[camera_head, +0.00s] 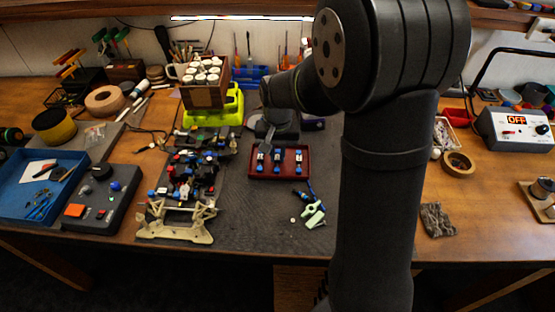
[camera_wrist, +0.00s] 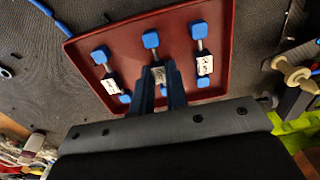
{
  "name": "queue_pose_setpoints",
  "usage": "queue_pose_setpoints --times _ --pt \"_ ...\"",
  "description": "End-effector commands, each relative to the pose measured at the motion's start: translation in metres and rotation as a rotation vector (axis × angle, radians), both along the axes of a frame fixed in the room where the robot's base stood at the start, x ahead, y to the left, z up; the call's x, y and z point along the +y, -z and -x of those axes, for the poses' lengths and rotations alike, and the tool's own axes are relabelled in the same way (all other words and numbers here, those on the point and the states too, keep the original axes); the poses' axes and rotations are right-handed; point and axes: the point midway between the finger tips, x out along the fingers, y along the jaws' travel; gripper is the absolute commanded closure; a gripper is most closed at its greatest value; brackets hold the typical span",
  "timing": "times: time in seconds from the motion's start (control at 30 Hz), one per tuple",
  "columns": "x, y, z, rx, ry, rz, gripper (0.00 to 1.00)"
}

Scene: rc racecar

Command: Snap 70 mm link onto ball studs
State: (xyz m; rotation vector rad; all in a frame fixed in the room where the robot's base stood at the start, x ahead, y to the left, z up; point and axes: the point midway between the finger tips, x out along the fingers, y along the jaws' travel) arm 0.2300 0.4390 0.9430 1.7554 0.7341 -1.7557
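A dark red tray (camera_head: 253,176) holds three short links with blue ends and white labels: left (camera_head: 261,160), middle (camera_head: 277,161) and right (camera_head: 299,161). In the wrist view the tray (camera_wrist: 82,50) shows turned about, with the middle link (camera_wrist: 151,40) partly hidden by my fingers. My gripper (camera_wrist: 161,70) is open, its two fingers apart with the middle link's label showing between them. In the head view my gripper (camera_head: 264,148) is low over the tray's back left part. I cannot tell whether it touches a link. The car assembly (camera_head: 190,178) lies left of the tray; its ball studs are too small to tell.
A beige bracket (camera_head: 177,222) is in front of the assembly. A yellow-green stand (camera_head: 213,112) with a wooden box (camera_head: 205,94) is behind it. Pale green pliers (camera_head: 314,214) lie in front of the tray. The dark mat (camera_head: 255,225) is mostly clear there.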

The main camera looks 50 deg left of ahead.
Motion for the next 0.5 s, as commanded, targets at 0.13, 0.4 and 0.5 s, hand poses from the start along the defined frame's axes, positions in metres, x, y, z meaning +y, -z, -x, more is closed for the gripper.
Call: queue_pose_setpoints --times 0.13,0.4,0.5 --pt "0.000 0.000 0.000 0.000 0.000 0.000 1.00" --pt "0.000 -0.004 0.000 -0.001 0.000 -0.002 1.00" --pt "0.001 -0.013 0.000 -0.001 0.000 -0.003 1.00"
